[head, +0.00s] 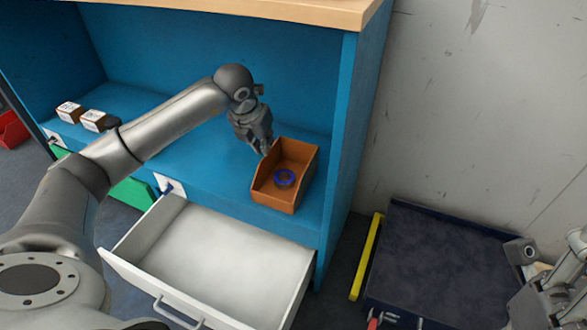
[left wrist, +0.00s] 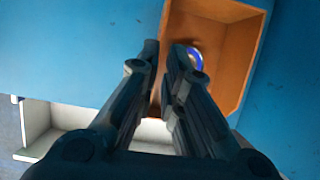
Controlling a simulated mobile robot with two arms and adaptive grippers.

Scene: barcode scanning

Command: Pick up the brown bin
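The brown bin (head: 272,194) sits upright on the blue shelf near its right side wall, with a blue ring-shaped item (head: 285,178) inside. In the left wrist view the bin (left wrist: 232,70) is at the upper right. My left gripper (head: 266,150) points down at the bin's back left wall. In the left wrist view its fingertips (left wrist: 167,48) are a narrow gap apart, with the bin's left wall edge between them. Firm contact with the wall does not show. My right gripper (head: 553,290) is partly in view at the lower right edge, and its fingers are unclear.
Two small labelled boxes (head: 82,116) stand on the shelf's left. An open white drawer (head: 205,250) juts out below the shelf. A dark platform (head: 445,262) with a yellow edge is on the floor at right. The blue side wall (head: 352,130) rises close to the bin.

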